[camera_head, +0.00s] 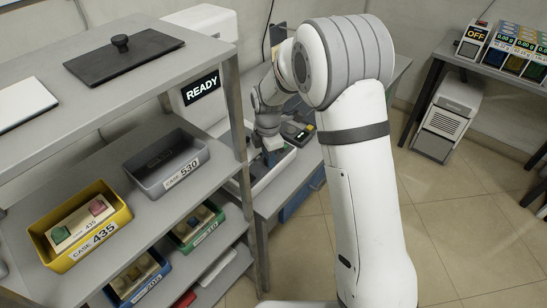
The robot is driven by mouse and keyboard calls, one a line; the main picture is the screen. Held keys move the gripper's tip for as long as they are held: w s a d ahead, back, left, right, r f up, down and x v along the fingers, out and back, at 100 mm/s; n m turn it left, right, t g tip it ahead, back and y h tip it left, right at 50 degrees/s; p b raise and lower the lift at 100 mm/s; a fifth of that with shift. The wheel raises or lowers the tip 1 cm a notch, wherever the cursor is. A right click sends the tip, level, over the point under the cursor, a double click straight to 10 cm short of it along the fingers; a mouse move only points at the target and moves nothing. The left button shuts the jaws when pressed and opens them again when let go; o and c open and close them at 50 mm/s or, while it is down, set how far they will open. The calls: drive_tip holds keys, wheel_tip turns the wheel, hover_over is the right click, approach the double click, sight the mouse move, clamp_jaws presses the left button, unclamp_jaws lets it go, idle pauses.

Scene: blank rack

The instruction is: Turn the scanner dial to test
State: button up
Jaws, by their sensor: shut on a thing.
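The white machine with a black READY display (201,88) stands behind the shelf rack and looks like the scanner. A shelf post and my arm cover part of it. I cannot make out its dial. My gripper (269,150) points down beside the machine, over a pale tray (262,181) on the grey bench. It is shut on a small blue-grey thing (271,143), too small to identify. A dark panel with small coloured buttons (298,132) lies just right of the gripper.
The rack at left holds a yellow case 435 (80,251), a grey case 530 (168,186) and coloured bins below. A black plate with a knob (123,56) lies on its top shelf. A table at right holds an OFF box (474,39). Tiled floor (460,210) is clear.

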drive_tip(key=m, duration=0.3)
drive_tip(key=m+b, duration=0.1)
drive_tip(key=m, duration=0.2)
drive_tip(key=shift+s+a+f+b, duration=0.1)
drive_tip(key=shift+s+f+b, duration=0.1)
drive_tip(key=shift+b, duration=0.1)
drive_tip(key=m, duration=0.3)
drive_tip(key=shift+m+b, duration=0.3)
drive_tip(key=shift+m, duration=1.4)
drive_tip(key=shift+r, duration=0.1)
drive_tip(key=o, duration=1)
drive_tip(key=shift+w, duration=0.1)
drive_tip(key=shift+r, duration=0.1)
drive_tip(key=shift+r, duration=3.85)
